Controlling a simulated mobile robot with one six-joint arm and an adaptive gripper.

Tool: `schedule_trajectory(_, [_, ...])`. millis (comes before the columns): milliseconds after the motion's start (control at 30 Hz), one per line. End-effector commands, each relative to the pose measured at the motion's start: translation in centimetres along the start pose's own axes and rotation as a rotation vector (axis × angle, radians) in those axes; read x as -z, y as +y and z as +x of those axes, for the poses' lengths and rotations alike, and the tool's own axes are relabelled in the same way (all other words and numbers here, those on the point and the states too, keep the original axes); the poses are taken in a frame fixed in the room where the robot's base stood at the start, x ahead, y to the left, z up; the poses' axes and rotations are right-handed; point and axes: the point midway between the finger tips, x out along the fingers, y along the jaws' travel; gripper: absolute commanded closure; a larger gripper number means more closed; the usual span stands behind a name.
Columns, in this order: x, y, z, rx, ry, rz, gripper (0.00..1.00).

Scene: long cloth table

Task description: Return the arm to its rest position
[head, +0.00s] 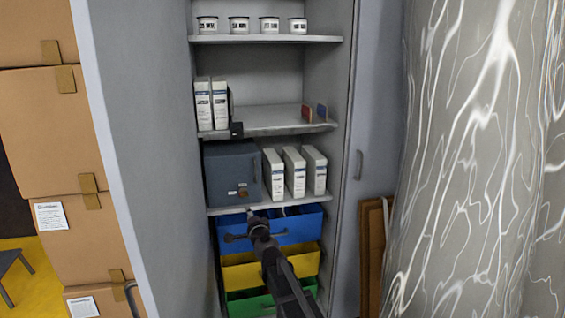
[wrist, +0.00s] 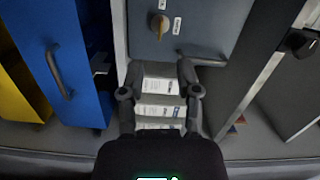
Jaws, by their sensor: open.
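My gripper (head: 250,218) is at the end of my dark arm, which reaches up from the bottom of the head view. It is in front of the open grey cabinet, near the blue drawer's top and the edge of the shelf above. In the wrist view my gripper (wrist: 161,78) has its two fingers apart, with nothing seen held. White binders (wrist: 160,112) show behind and between the fingers. I cannot tell the exact gap between the fingertips and the shelf.
A dark blue safe (head: 232,174) and white binders (head: 295,172) stand on the shelf. Below are blue (head: 290,230), yellow (head: 305,262) and green (head: 245,306) drawers. The cabinet's left door (head: 140,150) stands open beside cardboard boxes (head: 75,130). A marbled column (head: 475,170) is at right.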

Motion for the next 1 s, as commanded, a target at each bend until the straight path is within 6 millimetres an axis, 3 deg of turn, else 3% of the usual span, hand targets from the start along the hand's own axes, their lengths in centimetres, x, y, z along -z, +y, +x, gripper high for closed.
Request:
schedule_trajectory(267, [0.3, 2.7, -5.0, -0.076, -0.239, -0.280, 0.57])
schedule_trajectory(567, [1.8, 8.9, -12.3, -0.298, -0.512, -0.559, 0.57])
schedule_trajectory(767, [4.2, 13.7, -18.7, -0.519, -0.678, -0.696, 0.57])
schedule_trajectory(1000, [8.0, 18.3, -27.6, -0.836, -0.848, -0.790, 0.57])
